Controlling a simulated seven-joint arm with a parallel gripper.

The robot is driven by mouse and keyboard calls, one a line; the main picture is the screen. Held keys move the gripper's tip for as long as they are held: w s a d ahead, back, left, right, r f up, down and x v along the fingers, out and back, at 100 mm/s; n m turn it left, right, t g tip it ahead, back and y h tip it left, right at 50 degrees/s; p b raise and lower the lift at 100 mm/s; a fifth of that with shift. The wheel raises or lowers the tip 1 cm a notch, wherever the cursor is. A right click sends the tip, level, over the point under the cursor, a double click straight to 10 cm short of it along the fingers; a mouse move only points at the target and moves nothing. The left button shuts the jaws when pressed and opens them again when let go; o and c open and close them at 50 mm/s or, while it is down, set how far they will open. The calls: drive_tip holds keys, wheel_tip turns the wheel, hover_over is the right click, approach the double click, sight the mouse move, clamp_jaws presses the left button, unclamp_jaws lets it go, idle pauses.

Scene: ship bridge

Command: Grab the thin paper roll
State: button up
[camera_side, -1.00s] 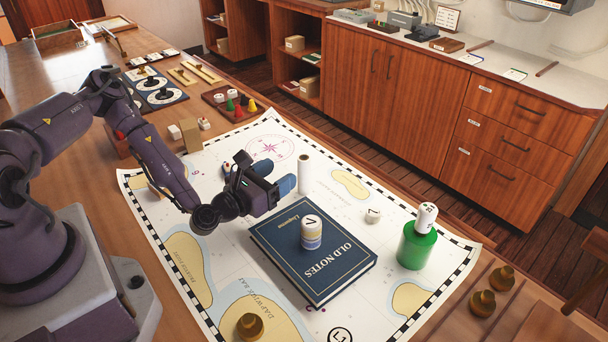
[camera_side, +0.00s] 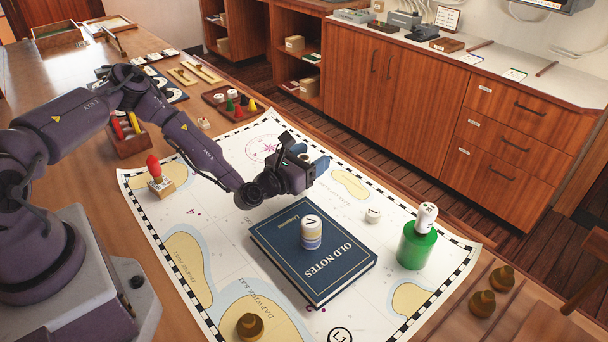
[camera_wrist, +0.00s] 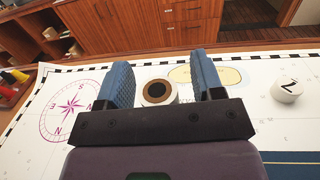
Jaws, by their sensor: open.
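The thin paper roll (camera_wrist: 158,93) is a white upright tube with a dark brown hollow core, standing on the sea chart. In the wrist view its round end shows between the two blue fingers of my gripper (camera_wrist: 162,80). The fingers are apart, one on each side, with a gap to the roll on both sides. In the side view my gripper (camera_side: 314,166) is low over the chart, behind the blue book, and mostly hides the roll. Whether the fingertips are level with the roll's sides is hard to tell.
A small white piece (camera_side: 373,215) is to the right. A green cylinder (camera_side: 412,248) holds a white dotted piece (camera_side: 427,216). A red-topped piece (camera_side: 154,168) stands at left.

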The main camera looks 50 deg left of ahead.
drive_tip(key=c, duration=1)
drive_tip(key=shift+r, duration=0.1)
